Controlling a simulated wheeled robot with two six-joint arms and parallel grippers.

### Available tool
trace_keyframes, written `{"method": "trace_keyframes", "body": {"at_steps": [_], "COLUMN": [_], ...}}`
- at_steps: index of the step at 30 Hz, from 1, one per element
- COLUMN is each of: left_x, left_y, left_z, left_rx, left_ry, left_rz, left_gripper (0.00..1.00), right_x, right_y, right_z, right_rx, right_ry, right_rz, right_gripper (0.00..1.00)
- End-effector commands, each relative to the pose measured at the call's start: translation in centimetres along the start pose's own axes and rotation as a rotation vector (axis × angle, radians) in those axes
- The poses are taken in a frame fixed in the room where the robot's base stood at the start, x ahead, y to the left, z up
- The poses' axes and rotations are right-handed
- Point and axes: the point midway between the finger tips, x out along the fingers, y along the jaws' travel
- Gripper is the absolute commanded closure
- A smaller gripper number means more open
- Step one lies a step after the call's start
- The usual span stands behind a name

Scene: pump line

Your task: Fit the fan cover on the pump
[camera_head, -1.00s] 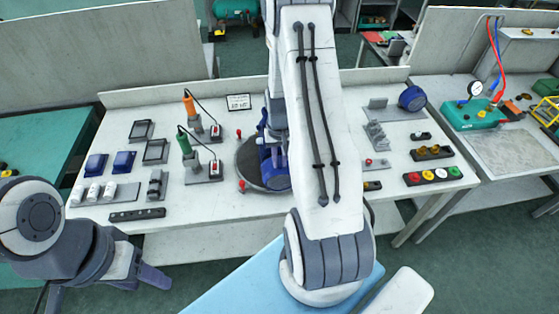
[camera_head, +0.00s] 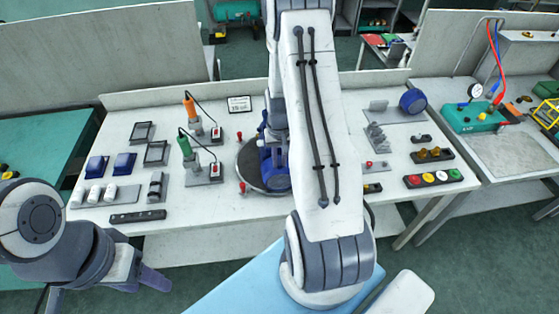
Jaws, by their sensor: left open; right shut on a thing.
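A blue pump (camera_head: 272,168) stands on a dark round turntable (camera_head: 246,172) in the middle of the bench. My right arm passes in front and hides its right side. The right gripper is hidden behind that arm, so what it holds does not show. I cannot make out the fan cover for certain near the pump. A blue round part (camera_head: 413,101) sits at the back right of the bench, on or beside a grey plate. My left gripper (camera_head: 138,282) is open and empty, low in front of the bench at the left.
Green and orange tools (camera_head: 186,148) stand in holders left of the turntable, with small red parts by its rim. Blue and grey boxes (camera_head: 124,162) lie further left. A button box (camera_head: 433,178) is at the right front.

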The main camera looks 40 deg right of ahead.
Motion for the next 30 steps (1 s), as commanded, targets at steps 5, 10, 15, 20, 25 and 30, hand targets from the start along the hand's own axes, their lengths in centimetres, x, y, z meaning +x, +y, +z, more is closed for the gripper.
{"method": "trace_keyframes", "body": {"at_steps": [5,10,15,20,25,30], "left_x": [0.0,0.0,0.0,-0.1,-0.1,-0.1], "left_y": [0.0,0.0,0.0,0.0,0.0,0.0], "left_z": [0.0,0.0,0.0,0.0,0.0,0.0], "left_rx": [0.0,0.0,0.0,0.0,0.0,0.0], "left_ry": [0.0,0.0,0.0,0.0,0.0,0.0], "left_rz": [0.0,0.0,0.0,0.0,0.0,0.0], "left_gripper": [0.46,0.46,0.46,0.46,0.46,0.46], "right_x": [0.0,0.0,0.1,0.1,0.0,0.0], "right_y": [0.0,0.0,0.0,0.0,0.0,0.0], "right_z": [-0.5,-0.9,-1.2,-1.6,-1.9,-1.9], "right_rx": [0.0,0.0,0.0,0.0,0.0,0.0], "right_ry": [0.002,0.002,0.001,0.002,0.002,0.002], "right_rz": [0.0,0.0,0.0,0.0,0.0,0.0], "right_gripper": [1.0,1.0,1.0,1.0,0.77,0.45]}}
